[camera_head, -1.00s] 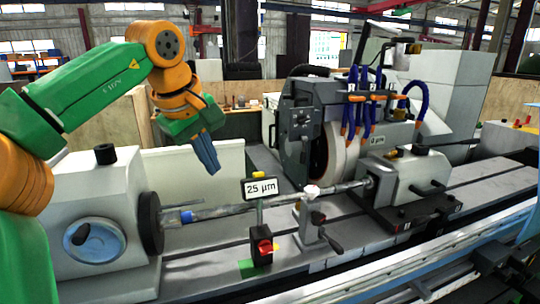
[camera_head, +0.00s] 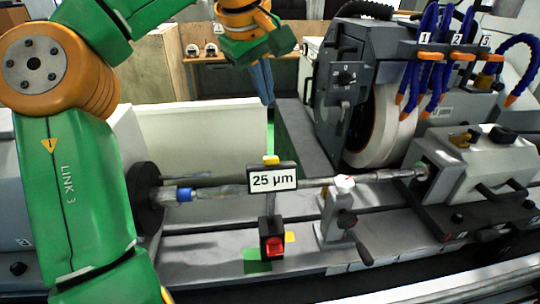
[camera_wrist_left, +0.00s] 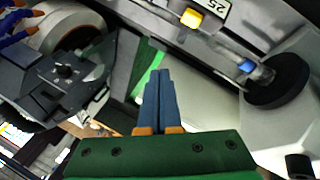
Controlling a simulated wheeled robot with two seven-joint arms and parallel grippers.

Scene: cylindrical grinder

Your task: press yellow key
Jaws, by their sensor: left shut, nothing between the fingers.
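The yellow key (camera_head: 271,160) is a small block on top of the black display box (camera_head: 272,178) reading "25 µm". In the left wrist view the yellow key (camera_wrist_left: 190,18) is near the top, beside the label. My left gripper (camera_head: 267,101) hangs from the top of the head view with its blue-grey fingers pointing down, above and behind the yellow key in the picture and apart from it. In the left wrist view its fingers (camera_wrist_left: 161,74) are together with nothing between them. My right gripper is in neither view.
A red button (camera_head: 274,246) sits on a box below the display, with a yellow tab beside it. A long shaft (camera_head: 220,191) runs behind the display. The grinding wheel (camera_head: 385,130) and numbered blue hoses (camera_head: 425,60) stand right of my gripper. A pale panel (camera_head: 195,130) is left.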

